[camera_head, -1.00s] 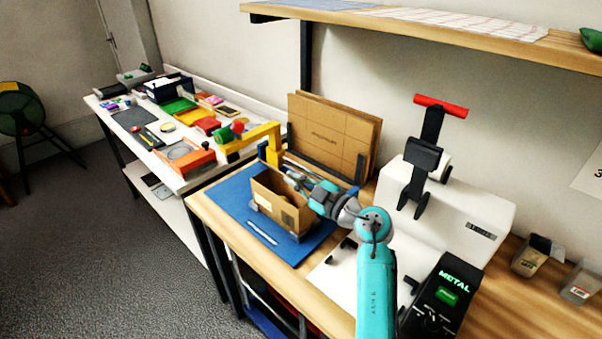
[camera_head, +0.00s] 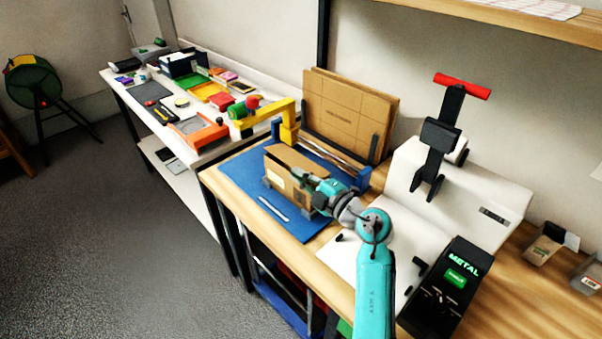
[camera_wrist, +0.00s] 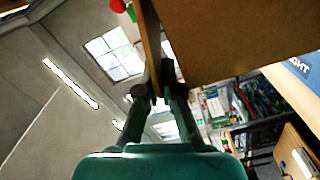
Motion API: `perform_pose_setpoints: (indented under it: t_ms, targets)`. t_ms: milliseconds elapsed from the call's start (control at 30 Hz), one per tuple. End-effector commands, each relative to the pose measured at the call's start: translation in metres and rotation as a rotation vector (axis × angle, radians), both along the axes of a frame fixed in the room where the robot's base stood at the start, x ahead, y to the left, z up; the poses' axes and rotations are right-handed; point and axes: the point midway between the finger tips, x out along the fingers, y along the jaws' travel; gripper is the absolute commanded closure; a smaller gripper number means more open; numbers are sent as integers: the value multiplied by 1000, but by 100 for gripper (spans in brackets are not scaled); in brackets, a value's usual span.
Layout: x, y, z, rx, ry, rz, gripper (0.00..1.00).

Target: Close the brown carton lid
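The brown carton (camera_head: 283,178) stands on a blue mat (camera_head: 240,176). Its lid (camera_head: 296,157) shows as a brown panel over the top; I cannot tell if it is flush. My gripper (camera_head: 312,184) is at the carton's right end, close to the lid edge. In the wrist view, my gripper's fingers (camera_wrist: 160,82) come nearly together. A thin brown edge (camera_wrist: 151,35) runs down beside the fingertips, and a wide brown panel (camera_wrist: 235,35) fills the upper right. I cannot tell if the edge is pinched or only touched.
A yellow arm-like fixture (camera_head: 270,113) stands behind the carton. Flat cardboard sheets (camera_head: 345,115) lean in a rack behind it. A white machine (camera_head: 455,190) and a black METAL panel (camera_head: 450,285) stand at the right. A white strip (camera_head: 273,208) lies on the mat in front.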

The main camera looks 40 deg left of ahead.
Motion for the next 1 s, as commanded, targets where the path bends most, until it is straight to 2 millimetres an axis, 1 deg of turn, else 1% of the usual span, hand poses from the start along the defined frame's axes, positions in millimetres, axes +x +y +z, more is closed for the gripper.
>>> perform_pose_setpoints:
  t_ms: [33,433,500,533,567,867,1000]
  targets:
    - [-1,0,-3,-4,5,2,100]
    - [-1,0,-4,-4,6,2,100]
    - [-1,0,-4,-4,6,2,81]
    - [-1,0,-4,-3,5,1,73]
    - [-1,0,-4,-3,5,1,71]
    - [0,-1,-2,-2,3,1,71]
    - [0,-11,-2,-1,3,-1,71]
